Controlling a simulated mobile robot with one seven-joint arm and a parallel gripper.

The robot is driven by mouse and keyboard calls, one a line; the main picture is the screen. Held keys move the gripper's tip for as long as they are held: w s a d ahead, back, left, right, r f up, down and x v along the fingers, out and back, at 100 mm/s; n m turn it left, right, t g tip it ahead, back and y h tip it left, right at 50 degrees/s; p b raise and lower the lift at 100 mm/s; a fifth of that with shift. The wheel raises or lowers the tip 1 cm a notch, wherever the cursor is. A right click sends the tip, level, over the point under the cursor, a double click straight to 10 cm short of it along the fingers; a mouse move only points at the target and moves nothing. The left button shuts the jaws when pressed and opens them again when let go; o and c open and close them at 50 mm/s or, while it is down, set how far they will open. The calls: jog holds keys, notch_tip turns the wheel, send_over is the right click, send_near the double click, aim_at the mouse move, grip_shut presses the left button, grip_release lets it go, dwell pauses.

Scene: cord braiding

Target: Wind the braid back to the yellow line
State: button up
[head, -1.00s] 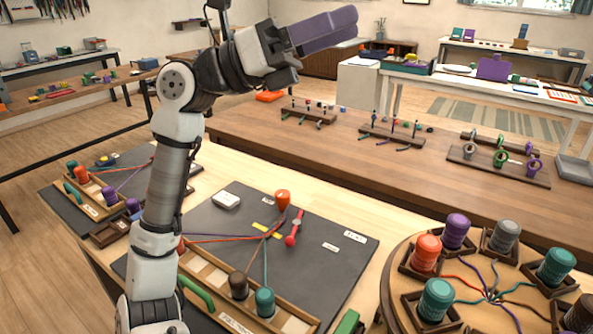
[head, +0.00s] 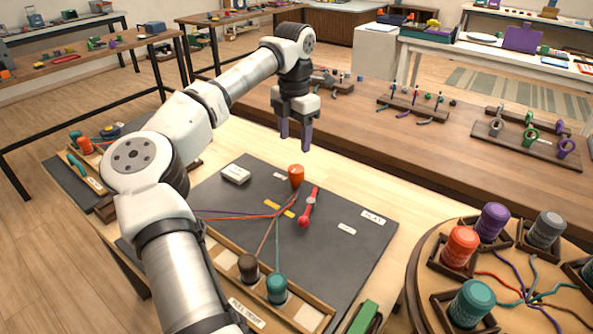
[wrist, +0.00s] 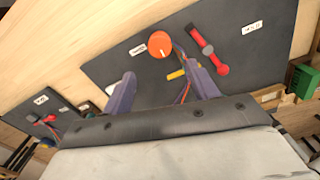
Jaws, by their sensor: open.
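A dark board (head: 340,262) lies on the light wood table. An orange knob (head: 296,173) stands near its far edge; it also shows in the wrist view (wrist: 160,44). Several cords (head: 277,232) run from below the knob and fan out towards the near rack. A small yellow strip (head: 288,214) lies by the cords, with another yellow mark (head: 271,205) beside it; one yellow mark shows in the wrist view (wrist: 177,74). My gripper (head: 296,142) points down above the far side of the board, purple fingers apart and empty. How much is braided is too small to tell.
A red lever-like piece (head: 308,208) lies right of the knob, and a white box (head: 236,174) at left. Brown (head: 248,266) and teal (head: 277,288) bobbins sit in the near rack. A round stand (head: 412,285) with several bobbins is at right.

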aim_at(295, 169)
notch_tip(295, 169, down, 11)
jog(key=shift+p, duration=0.5)
jog(key=c, duration=1)
